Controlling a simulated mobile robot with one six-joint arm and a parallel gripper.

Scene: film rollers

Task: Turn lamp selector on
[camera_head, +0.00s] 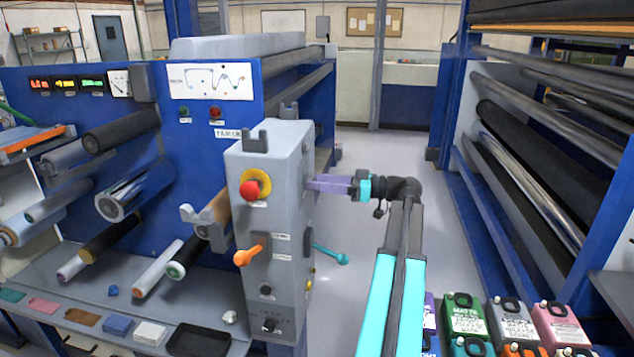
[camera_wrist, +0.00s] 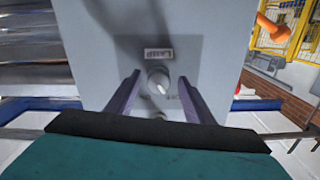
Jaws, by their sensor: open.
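The lamp selector (camera_wrist: 158,79) is a small round grey knob on a grey panel, below a "LAMP" label (camera_wrist: 158,54) in the wrist view. A pale mark shows on its lower part. My gripper (camera_head: 314,184) is open at the right side face of the grey control box (camera_head: 264,215) in the head view. In the wrist view its two purple fingers stand on either side of the knob, with gaps to both. Whether the fingertips touch the panel I cannot tell. The knob is hidden in the head view.
The box front carries a red emergency button (camera_head: 250,189) and an orange lever (camera_head: 248,256). A teal lever (camera_head: 331,254) sticks out below my gripper. Several coloured boxes (camera_head: 463,314) stand at the lower right. The floor aisle (camera_head: 376,150) behind is clear.

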